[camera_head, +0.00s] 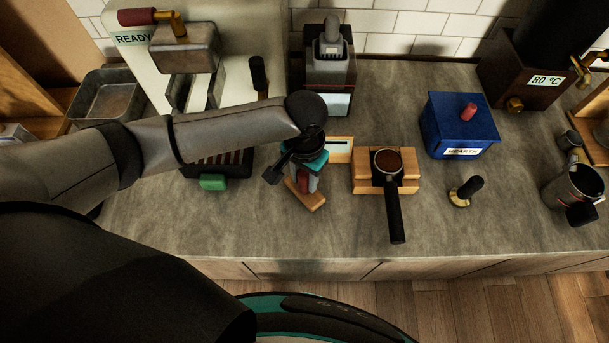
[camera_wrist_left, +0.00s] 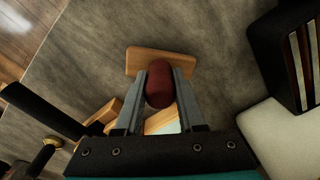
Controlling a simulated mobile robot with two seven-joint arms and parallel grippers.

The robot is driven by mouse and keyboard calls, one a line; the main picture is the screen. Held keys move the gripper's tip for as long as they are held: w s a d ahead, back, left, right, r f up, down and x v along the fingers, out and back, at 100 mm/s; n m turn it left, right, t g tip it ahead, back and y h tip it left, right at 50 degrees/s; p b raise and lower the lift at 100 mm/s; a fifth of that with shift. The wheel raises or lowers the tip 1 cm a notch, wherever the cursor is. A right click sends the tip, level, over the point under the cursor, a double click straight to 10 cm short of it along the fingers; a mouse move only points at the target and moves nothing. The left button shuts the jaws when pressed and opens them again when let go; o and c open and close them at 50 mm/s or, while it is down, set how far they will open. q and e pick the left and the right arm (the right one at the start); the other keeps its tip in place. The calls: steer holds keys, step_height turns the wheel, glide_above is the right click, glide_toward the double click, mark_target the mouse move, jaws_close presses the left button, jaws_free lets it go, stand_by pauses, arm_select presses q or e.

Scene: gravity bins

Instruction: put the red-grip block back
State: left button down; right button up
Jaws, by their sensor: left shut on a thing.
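The red-grip block shows in the head view as a pale wooden piece (camera_head: 314,201) with a red grip, and in the left wrist view as a wooden bar (camera_wrist_left: 145,59) below a dark red grip (camera_wrist_left: 159,84). My left gripper (camera_head: 304,183) is shut on the red grip, one finger on each side in the left wrist view (camera_wrist_left: 160,95). The block appears slightly tilted in the head view; I cannot tell if it touches the counter. A wooden holder with a pale label (camera_head: 340,148) stands just behind the gripper, partly hidden by it. My right gripper is not in view.
A portafilter (camera_head: 389,165) rests on a wooden stand (camera_head: 410,184) to the right, handle forward. A blue box (camera_head: 458,128) and a small tamper (camera_head: 465,192) stand farther right. A grinder (camera_head: 331,60) stands behind. The front counter (camera_head: 300,235) is clear.

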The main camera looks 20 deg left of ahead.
arm_select(q)
steer(key=shift+f, duration=0.5)
steer(key=shift+c, duration=2.2)
jaws_free()
step_height(320, 180, up, 15)
steer(key=p, duration=0.1)
steer(key=shift+r+p, duration=0.15)
steer(key=shift+p, duration=0.15)
